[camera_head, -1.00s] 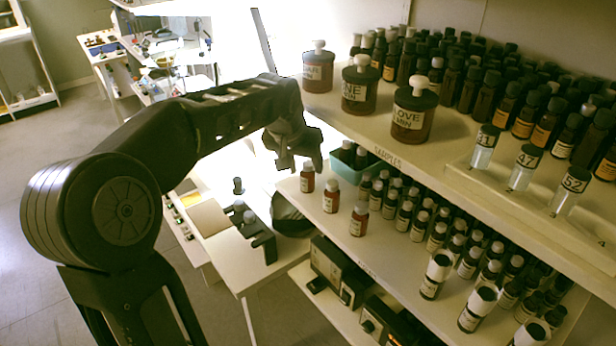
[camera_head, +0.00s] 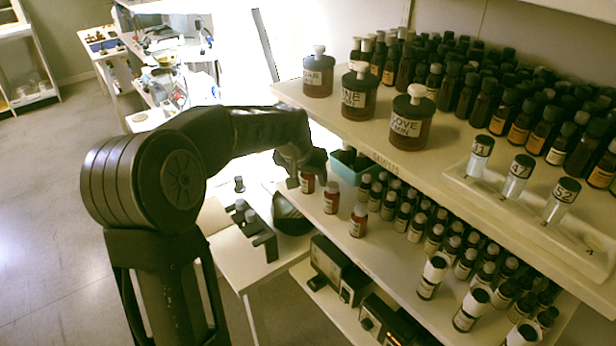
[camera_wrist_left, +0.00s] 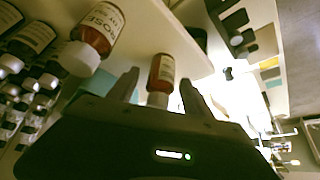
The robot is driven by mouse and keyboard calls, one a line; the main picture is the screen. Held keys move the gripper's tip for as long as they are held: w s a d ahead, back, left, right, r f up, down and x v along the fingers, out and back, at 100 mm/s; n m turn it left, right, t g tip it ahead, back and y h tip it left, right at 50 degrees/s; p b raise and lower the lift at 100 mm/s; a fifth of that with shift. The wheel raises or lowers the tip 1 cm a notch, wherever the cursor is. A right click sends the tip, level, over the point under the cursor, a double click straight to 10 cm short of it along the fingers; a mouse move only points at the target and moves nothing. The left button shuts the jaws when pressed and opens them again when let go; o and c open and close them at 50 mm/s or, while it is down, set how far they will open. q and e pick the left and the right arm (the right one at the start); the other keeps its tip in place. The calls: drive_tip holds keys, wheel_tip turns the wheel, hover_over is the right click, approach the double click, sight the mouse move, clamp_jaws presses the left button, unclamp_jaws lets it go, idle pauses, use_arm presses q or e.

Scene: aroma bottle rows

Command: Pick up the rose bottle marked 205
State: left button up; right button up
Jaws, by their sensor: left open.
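Three small red-brown bottles with white caps and pale labels stand at the front of the middle shelf: a left one (camera_head: 307,182), a middle one (camera_head: 331,198) and a right one (camera_head: 358,220). My left gripper (camera_head: 312,172) is at the left bottle and partly covers its top. In the left wrist view, a red bottle (camera_wrist_left: 161,73) shows between the two open fingers (camera_wrist_left: 158,92), with a gap at each side. Another bottle (camera_wrist_left: 100,28) beside it has a label reading ROSE. I cannot read the number 205 on any label.
A teal box (camera_head: 350,168) stands close behind the left bottle. Rows of dark bottles (camera_head: 420,215) fill the shelf to the right. The upper shelf (camera_head: 380,130) with large jars overhangs the area. A black rack (camera_head: 262,240) stands on the lower white table.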

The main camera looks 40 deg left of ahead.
idle(0.5)
use_arm(q)
clamp_jaws()
idle(0.4)
